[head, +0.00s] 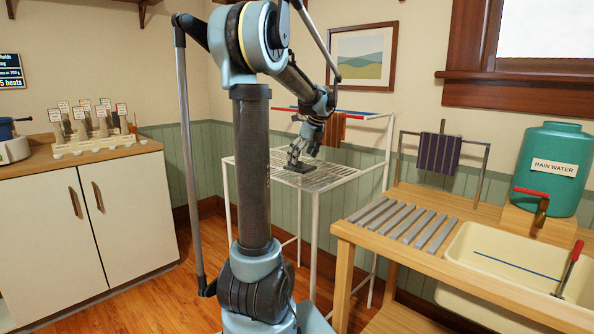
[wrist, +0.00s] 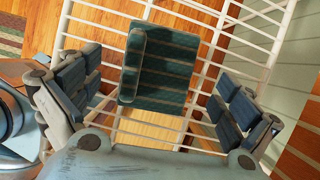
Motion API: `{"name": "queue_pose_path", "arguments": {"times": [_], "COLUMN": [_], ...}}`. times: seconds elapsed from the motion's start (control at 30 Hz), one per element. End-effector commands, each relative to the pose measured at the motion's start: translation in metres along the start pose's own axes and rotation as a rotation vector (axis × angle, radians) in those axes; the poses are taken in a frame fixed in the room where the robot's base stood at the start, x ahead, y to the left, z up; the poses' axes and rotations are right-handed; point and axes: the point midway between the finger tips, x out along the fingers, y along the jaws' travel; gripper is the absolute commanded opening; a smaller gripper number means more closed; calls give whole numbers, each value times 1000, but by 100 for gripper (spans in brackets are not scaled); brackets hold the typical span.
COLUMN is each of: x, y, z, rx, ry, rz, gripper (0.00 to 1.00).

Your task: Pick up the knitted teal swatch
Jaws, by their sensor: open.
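The knitted teal swatch (wrist: 168,65) lies on the white wire rack (wrist: 215,50) in the wrist view, with a folded or rolled edge along its left side. In the head view it is a small dark patch (head: 297,167) on the rack's top. My gripper (wrist: 157,85) is open and empty, one finger on each side of the swatch in the wrist view, with a gap to each. In the head view my gripper (head: 300,150) is just above the swatch, pointing down. I cannot tell the exact height between them.
An orange cloth (head: 335,129) hangs at the rack's back. A striped purple cloth (head: 440,153) hangs on a stand to the right. A wooden counter (head: 400,250) with a sink (head: 475,245) and a green rain water tank (head: 553,165) stands at right. A white cabinet (head: 85,215) is at left.

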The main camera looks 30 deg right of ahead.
Motion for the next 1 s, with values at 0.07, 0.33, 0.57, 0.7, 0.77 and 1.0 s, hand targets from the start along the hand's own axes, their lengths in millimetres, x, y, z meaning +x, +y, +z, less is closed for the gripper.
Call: {"name": "queue_pose_path", "arguments": {"times": [0.07,0.33,0.57,0.7,0.77,1.0], "x": [11,25,24,24,24,24], "y": [0,1,1,1,1,1], "z": [0,0,0,0,0,0], "rx": [-2,-1,-1,-1,-1,-1], "ry": [0,0,0,0,0,0], "rz": [0,0,0,1,1,1], "gripper": [98,98,78,51,51,51]}}
